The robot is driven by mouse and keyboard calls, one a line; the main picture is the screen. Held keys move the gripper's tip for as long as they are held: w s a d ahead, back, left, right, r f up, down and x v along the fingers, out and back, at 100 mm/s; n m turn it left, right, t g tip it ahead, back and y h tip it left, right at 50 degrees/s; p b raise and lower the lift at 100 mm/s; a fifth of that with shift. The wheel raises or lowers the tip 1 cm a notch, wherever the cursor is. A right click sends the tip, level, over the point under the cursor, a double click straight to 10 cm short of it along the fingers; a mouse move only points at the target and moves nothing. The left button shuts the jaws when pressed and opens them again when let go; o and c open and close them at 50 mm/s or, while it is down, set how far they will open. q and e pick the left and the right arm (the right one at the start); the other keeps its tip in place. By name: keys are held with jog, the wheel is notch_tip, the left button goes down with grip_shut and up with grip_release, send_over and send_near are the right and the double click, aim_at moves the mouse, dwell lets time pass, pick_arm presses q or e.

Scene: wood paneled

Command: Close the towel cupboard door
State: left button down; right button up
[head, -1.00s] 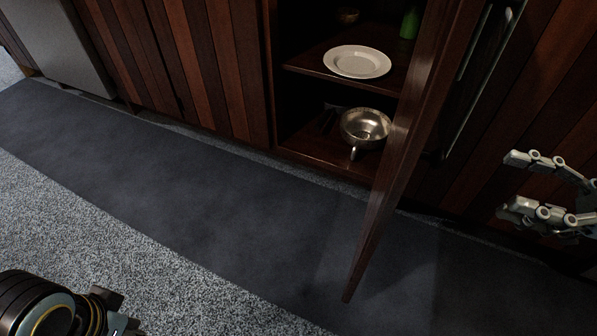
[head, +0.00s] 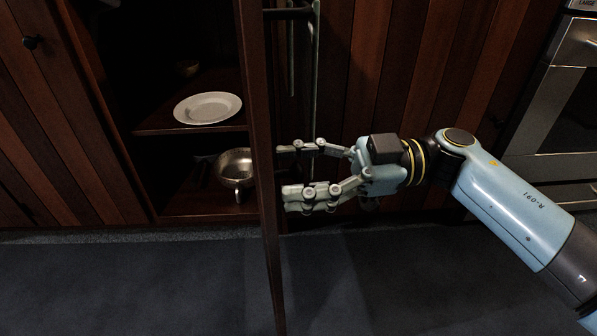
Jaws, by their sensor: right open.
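The cupboard door (head: 262,170) is dark wood and stands wide open. It shows nearly edge-on in the head view, hinged on the right side of the cupboard opening. My right gripper (head: 284,172) is open, with its fingers pointing left at the outer face of the door. Its fingertips are at or very close to that face; I cannot tell whether they touch. No towels are visible. My left gripper is not in view.
A closed wood-panelled cabinet (head: 60,110) with a round knob stands left of the opening. Vertical wood panels (head: 390,70) and an oven (head: 560,110) are to the right. The dark floor mat (head: 150,285) in front is clear.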

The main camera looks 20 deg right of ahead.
grip_shut()
dwell(0.5)
